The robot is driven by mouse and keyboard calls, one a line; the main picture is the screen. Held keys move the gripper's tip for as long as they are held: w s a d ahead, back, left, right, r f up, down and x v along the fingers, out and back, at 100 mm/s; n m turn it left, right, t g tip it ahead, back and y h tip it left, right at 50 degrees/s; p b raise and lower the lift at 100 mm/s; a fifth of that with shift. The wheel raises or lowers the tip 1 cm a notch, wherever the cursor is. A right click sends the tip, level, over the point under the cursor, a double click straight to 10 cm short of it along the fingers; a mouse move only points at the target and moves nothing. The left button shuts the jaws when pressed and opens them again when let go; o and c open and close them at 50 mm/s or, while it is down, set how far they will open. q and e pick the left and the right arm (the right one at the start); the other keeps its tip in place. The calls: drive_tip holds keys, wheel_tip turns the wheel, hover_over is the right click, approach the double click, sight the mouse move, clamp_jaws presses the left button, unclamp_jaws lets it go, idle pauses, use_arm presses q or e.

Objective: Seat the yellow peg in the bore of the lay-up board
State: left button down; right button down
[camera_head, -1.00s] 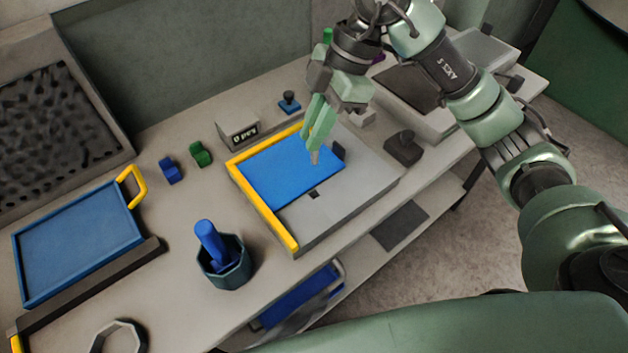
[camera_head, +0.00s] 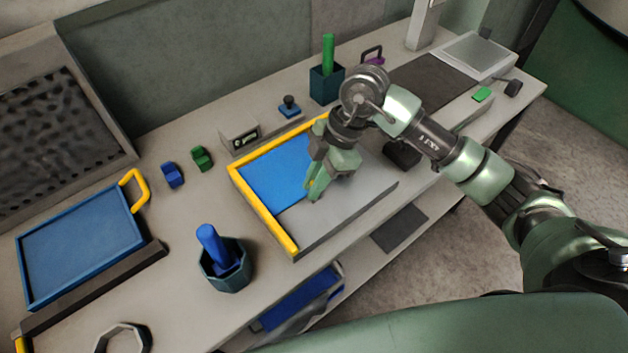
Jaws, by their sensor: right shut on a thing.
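The lay-up board is a grey slab (camera_head: 345,212) with a blue sheet (camera_head: 270,180) on its left part and a yellow edge strip (camera_head: 262,208) along its left and back sides. My right gripper (camera_head: 314,192) points down at the middle of the board, near the sheet's front edge. Its fingers are shut on the yellow peg (camera_head: 310,184), of which only a small bit of yellow shows between them. The fingers and wrist cover the spot of the dark bore, so I cannot tell whether the peg is in it. My left gripper is out of view.
A dark cup with a blue rod (camera_head: 226,268) stands front left of the board. A blue tray (camera_head: 80,245) lies at the left. A label block (camera_head: 240,137), blue stamp (camera_head: 289,107) and dark cup with a green rod (camera_head: 326,84) stand behind. A dark block (camera_head: 402,154) is right.

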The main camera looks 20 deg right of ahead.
drive_tip(key=shift+f, duration=0.1)
drive_tip(key=c, duration=1.4)
unclamp_jaws()
drive_tip(key=shift+c, duration=0.2)
drive_tip(key=b+v, duration=0.2)
drive_tip(key=v, duration=1)
